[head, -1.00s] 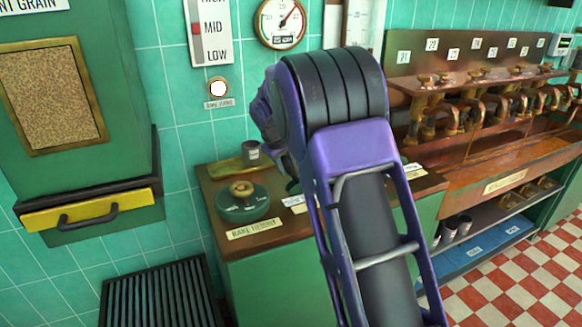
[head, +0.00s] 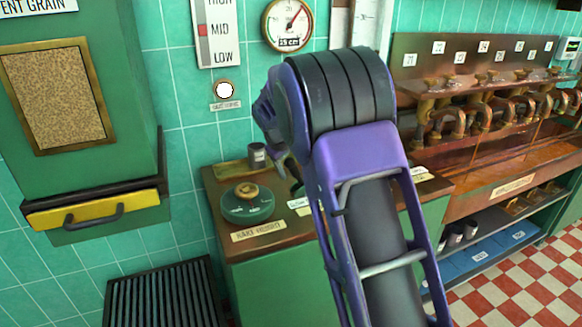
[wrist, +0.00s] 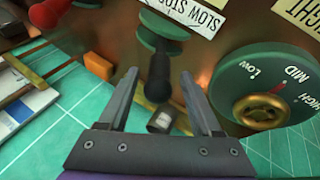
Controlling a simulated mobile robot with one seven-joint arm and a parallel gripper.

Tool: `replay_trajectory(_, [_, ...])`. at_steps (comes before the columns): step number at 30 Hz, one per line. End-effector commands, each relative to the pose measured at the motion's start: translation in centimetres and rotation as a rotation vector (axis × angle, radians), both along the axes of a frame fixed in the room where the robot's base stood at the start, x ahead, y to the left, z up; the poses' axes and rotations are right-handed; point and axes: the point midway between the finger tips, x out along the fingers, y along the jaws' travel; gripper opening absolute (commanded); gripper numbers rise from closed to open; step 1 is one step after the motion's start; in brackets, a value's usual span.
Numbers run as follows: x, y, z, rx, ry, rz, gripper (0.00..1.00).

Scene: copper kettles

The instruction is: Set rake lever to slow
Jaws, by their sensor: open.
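The rake lever (wrist: 160,70) shows in the wrist view as a black rounded handle on a green round base (wrist: 163,24). A white label (wrist: 190,14) beside the base reads "SLOW" and "STOP", upside down in this view. My gripper (wrist: 161,74) is open, with one finger on each side of the black handle. I cannot tell whether either finger touches it. In the head view my purple arm hides most of the lever and gripper.
A green rake height dial (wrist: 265,95) sits close to the right finger; it also shows in the head view (head: 247,206). A dark cup (head: 257,154) stands behind it on the counter. A green hopper with a yellow drawer (head: 92,210) is at the left. Copper taps line the right.

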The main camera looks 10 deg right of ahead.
Motion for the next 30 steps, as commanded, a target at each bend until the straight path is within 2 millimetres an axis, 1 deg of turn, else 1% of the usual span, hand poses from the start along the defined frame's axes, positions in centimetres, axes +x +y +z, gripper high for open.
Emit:
replay_trajectory(1, [-0.3, 0.3, 0.9, 0.001, -0.002, 0.001, 0.66])
replay_trajectory(5, [-1.5, 0.9, 3.3, 0.003, -0.004, 0.001, 0.66])
replay_trajectory(12, [-4.3, 2.4, 8.5, 0.001, -0.005, 0.003, 0.66])
replay_trajectory(18, [-6.2, 3.4, 12.0, 0.001, -0.002, 0.002, 0.66])
replay_trajectory(21, [-6.9, 3.7, 13.1, 0.001, -0.002, 0.001, 0.66])
replay_trajectory(24, [-7.3, 4.0, 13.8, 0.000, -0.001, 0.001, 0.66])
replay_trajectory(30, [-7.5, 4.1, 14.2, 0.000, 0.000, 0.001, 0.66])
